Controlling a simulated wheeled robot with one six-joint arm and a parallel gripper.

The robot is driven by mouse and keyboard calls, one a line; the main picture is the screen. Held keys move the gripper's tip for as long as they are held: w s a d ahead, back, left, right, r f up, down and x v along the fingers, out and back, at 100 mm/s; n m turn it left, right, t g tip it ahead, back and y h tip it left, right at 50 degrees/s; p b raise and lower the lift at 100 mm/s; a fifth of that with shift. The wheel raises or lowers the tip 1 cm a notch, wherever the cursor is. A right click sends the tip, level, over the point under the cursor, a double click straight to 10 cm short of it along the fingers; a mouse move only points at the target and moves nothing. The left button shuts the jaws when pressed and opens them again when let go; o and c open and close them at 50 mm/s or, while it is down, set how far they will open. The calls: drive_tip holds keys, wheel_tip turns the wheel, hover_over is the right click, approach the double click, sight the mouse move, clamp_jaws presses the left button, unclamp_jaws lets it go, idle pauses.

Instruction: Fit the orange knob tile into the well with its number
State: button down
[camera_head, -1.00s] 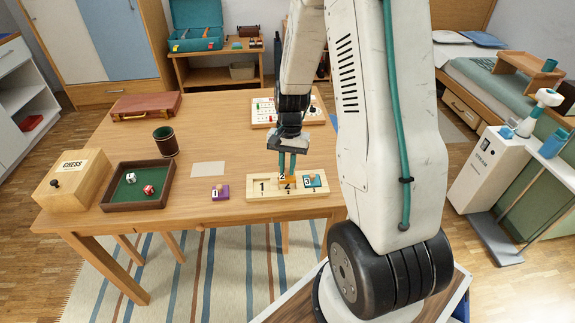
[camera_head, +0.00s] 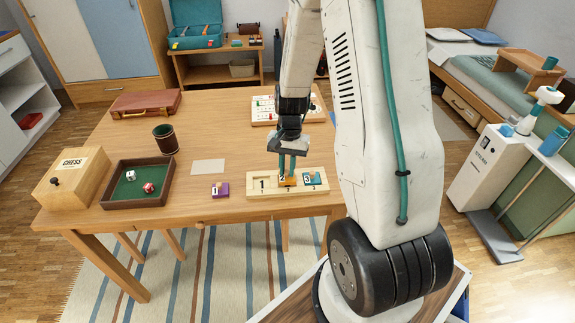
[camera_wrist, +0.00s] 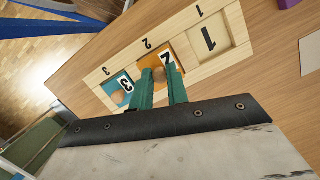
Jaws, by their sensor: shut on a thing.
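The orange knob tile (camera_head: 288,182), marked 2, is at the middle well of the pale wooden board (camera_head: 257,194). In the wrist view the orange tile (camera_wrist: 181,66) lines up with the well labelled 2; I cannot tell whether it is fully seated. My gripper (camera_head: 287,171) points down over it, shut on its knob; the green fingers (camera_wrist: 160,76) stand on both sides of the knob. The teal tile (camera_head: 314,180), marked 3, sits in the right well. The left well (camera_wrist: 209,37), marked 1, is empty.
A purple knob tile (camera_head: 221,190), marked 1, lies on the table left of the board. A blank card (camera_head: 208,167), a dice tray (camera_head: 137,205), a dark cup (camera_head: 166,139) and a chess box (camera_head: 72,178) stand farther left. Another game board (camera_head: 265,119) lies behind my gripper.

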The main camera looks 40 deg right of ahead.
drive_tip(key=shift+f, duration=0.65)
drive_tip(key=c, duration=1.3)
unclamp_jaws()
drive_tip(key=v, duration=0.7)
drive_tip(key=shift+r, duration=0.35)
drive_tip(key=s+a+r+n+t, duration=0.1)
drive_tip(key=s+a+r+n, duration=0.2)
drive_tip(key=s+a+r, duration=0.2)
drive_tip(key=s+a+r+n+t+h, duration=0.1)
drive_tip(key=s+a+r+n, duration=0.3)
drive_tip(key=s+r, duration=0.4)
drive_tip(key=s+a+r+n+h, duration=0.1)
drive_tip(key=s+a+r+n, duration=0.2)
drive_tip(key=s+a+r, duration=0.4)
drive_tip(key=shift+s+r+n+t, duration=0.15)
drive_tip(key=shift+r+t, duration=0.05)
drive_tip(key=shift+r, duration=0.35)
drive_tip(key=shift+s+r+n+t, duration=0.1)
drive_tip(key=shift+r+n+t, duration=0.1)
drive_tip(key=shift+r, duration=0.4)
